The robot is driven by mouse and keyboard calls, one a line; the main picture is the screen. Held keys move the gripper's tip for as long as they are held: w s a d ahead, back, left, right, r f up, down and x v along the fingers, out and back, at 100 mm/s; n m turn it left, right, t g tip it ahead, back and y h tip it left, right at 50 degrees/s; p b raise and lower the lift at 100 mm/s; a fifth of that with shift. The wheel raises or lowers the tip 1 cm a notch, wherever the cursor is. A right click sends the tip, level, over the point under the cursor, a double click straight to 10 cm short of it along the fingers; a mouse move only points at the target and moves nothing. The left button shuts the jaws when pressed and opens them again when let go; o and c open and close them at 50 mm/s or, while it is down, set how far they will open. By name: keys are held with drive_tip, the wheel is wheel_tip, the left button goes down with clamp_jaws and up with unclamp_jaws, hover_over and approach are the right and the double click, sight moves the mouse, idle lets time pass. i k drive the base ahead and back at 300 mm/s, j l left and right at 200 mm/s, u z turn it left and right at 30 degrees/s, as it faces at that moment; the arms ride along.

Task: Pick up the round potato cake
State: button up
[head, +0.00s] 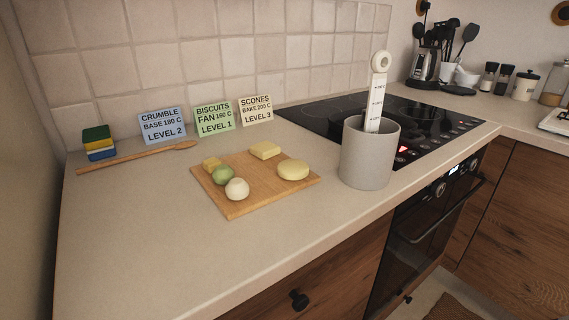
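The round potato cake (293,170) is a flat, pale yellow disc. It lies on the right part of a wooden board (238,209) on the counter. A pale yellow block with squared edges (265,150) lies behind it to the left, apart from it. A small yellow piece (211,163), a green ball (222,176) and a whitish ball (237,189) sit close together on the left part of the board. My gripper is not in view.
A grey pot (366,160) holding a white marked tool (376,92) stands right of the board. Behind it is a black hob (330,113). Cards (213,119), a wooden spoon (135,158) and stacked sponges (98,142) lie behind. The counter's front left is clear.

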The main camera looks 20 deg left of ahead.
sight(289, 169)
drive_tip(key=u, duration=1.2)
